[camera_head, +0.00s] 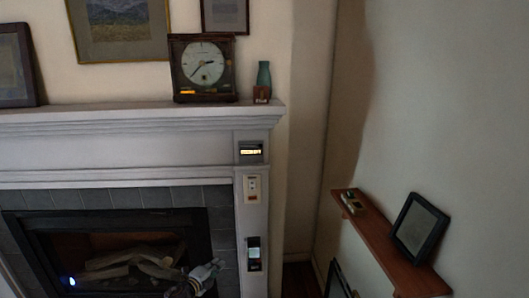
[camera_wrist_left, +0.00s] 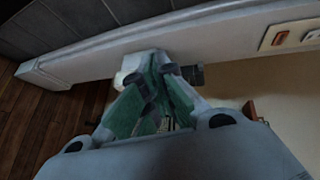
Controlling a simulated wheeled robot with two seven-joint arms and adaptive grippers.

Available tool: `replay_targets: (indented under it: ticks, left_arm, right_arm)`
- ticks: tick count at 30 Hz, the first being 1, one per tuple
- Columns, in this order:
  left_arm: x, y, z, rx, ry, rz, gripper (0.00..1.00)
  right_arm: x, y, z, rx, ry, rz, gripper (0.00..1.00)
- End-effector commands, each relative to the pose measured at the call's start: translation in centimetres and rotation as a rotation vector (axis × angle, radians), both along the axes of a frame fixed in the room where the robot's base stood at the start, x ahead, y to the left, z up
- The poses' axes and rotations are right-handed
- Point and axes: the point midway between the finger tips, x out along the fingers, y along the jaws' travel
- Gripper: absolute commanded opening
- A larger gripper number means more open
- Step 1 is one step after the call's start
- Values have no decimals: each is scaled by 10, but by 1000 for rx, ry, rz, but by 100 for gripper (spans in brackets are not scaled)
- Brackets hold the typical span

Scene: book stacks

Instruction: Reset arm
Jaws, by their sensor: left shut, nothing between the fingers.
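My left gripper (camera_head: 207,270) is low in the head view, in front of the fireplace opening and left of the white side post. It also shows in the left wrist view (camera_wrist_left: 158,62), with its green-padded fingers shut and nothing between them. Beyond the fingertips there is a white post and a small dark device partly hidden by the fingers. My right gripper is not in view.
The white mantel (camera_head: 130,117) carries a clock (camera_head: 203,68) and a teal vase (camera_head: 264,77). A switch plate (camera_head: 252,189) and a dark device (camera_head: 254,253) are on the post. A wooden shelf (camera_head: 385,246) with a picture frame (camera_head: 417,228) juts from the right wall.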

Motion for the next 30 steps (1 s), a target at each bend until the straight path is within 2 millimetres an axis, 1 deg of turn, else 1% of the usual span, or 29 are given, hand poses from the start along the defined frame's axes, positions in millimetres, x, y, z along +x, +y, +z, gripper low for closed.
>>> replay_targets:
  ticks: [1,3,8,12,14,18,20,24,30]
  left_arm:
    - [-9,6,-18,-26,37,29,0]
    - [-20,13,-39,-63,82,69,0]
    - [-48,29,-85,-141,183,160,0]
    - [-76,43,-125,-205,269,241,0]
    - [-88,48,-141,-229,304,276,0]
    - [-120,61,-178,-283,386,357,0]
    - [-134,65,-193,-307,419,392,0]
    - [-168,75,-227,-355,498,472,0]
    - [-222,90,-272,-418,606,591,0]
  right_arm:
    - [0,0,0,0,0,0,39]
    - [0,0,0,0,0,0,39]
    - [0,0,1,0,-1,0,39]
    - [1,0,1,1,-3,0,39]
    - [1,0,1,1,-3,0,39]
    - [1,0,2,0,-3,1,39]
    - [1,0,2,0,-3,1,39]
    - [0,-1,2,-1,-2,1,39]
    - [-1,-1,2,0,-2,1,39]
